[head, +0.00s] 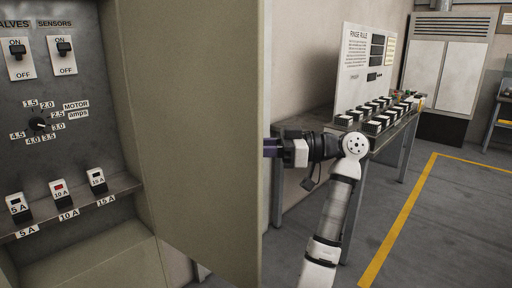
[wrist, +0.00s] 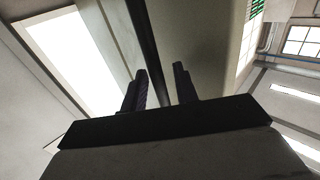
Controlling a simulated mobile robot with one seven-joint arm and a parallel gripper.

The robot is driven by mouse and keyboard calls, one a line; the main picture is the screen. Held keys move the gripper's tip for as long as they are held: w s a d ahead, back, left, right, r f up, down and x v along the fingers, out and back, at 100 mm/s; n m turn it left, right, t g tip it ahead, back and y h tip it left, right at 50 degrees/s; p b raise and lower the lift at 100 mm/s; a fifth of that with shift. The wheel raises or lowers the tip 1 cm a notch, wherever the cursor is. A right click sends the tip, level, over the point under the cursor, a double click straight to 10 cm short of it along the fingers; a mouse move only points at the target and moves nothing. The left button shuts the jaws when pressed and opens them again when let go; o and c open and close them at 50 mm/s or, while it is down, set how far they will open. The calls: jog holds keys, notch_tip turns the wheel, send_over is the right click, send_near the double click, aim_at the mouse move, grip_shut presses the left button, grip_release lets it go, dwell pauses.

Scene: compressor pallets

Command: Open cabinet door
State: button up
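The cabinet door (head: 195,120) is a beige-grey panel that stands swung wide open in the head view, to the right of the cabinet's interior (head: 85,135). My gripper (head: 271,147) is at the door's outer edge, on its right side. Part of its fingertips seems hidden by the door. In the wrist view my gripper's two dark fingers (wrist: 160,88) are spread apart. A dark strip and a beige panel edge run between and beyond them. I cannot tell whether the fingers touch the door.
Inside the cabinet are switches, a motor dial (head: 38,124) and several fuses on a ledge (head: 75,210). A table (head: 385,140) with several small blocks and a sign board (head: 358,60) stands behind my arm. Grey floor with a yellow line (head: 400,220) is clear at right.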

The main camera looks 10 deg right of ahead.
jog(key=shift+d, duration=0.15)
jog(key=b+v, duration=0.2)
jog(key=v, duration=1.1)
jog(key=shift+d, duration=0.25)
jog(key=shift+s, duration=0.1)
